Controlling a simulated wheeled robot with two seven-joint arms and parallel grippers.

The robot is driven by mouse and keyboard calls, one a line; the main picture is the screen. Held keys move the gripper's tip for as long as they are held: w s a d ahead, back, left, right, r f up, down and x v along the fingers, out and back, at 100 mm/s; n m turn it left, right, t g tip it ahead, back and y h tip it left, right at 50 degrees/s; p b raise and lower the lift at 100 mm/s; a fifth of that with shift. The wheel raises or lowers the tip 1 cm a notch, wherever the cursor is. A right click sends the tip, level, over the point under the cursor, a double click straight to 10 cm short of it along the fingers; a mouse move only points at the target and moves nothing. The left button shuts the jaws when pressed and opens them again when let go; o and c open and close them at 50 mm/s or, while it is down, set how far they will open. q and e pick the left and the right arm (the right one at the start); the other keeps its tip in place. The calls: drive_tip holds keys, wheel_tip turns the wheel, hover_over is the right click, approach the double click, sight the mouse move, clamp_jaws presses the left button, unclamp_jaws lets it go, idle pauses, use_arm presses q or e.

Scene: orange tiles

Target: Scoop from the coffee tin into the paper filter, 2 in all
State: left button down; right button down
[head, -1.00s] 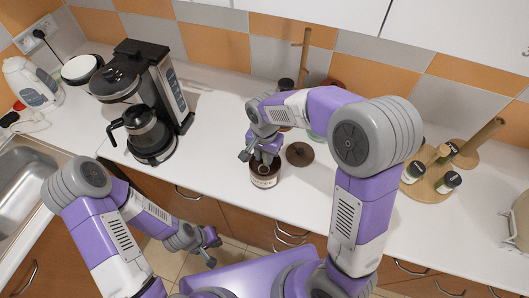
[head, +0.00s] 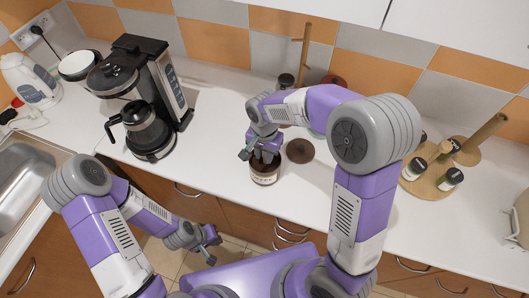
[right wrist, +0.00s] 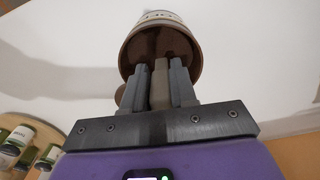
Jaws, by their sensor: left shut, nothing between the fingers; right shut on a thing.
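The coffee tin (head: 264,179) stands open on the counter near its front edge, with dark contents inside. My right gripper (head: 262,158) points down into the tin's mouth. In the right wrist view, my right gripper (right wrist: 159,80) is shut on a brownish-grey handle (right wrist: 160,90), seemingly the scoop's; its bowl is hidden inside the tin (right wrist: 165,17). My left gripper (head: 212,249) is shut and empty, low in front of the counter.
The coffee machine (head: 165,85) with its glass jug (head: 145,128) stands on the left. A dark round lid (head: 300,151) lies right of the tin. A wooden rack with jars (head: 438,178) is at right. Counter between machine and tin is clear.

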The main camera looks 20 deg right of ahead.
wheel_tip(320, 180, up, 10)
drive_tip(key=p, duration=0.8)
drive_tip(key=shift+r, duration=0.1)
idle(0.4)
